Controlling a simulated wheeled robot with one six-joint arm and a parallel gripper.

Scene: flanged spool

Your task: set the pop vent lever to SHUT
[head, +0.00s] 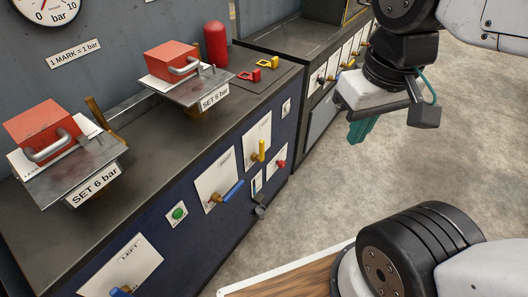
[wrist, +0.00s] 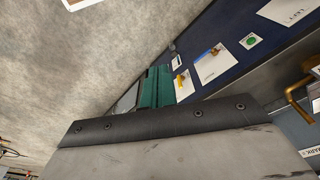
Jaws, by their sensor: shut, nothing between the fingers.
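The blue cabinet front carries several levers on white plates. A blue-handled lever (head: 232,189) points up and right on one plate. A yellow-handled lever (head: 261,150) stands nearly upright on the plate to its right, and a small red handle (head: 281,164) is beside it. I cannot read which one is the pop vent lever, nor any SHUT mark. My gripper (head: 359,130), with teal fingers, is shut and empty, right of the cabinet and apart from it. The fingers also show in the wrist view (wrist: 156,87).
A green button (head: 178,213) is on the cabinet front. Open concrete floor (head: 470,145) lies right of the cabinet. A wooden-topped surface (head: 300,277) is at the bottom.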

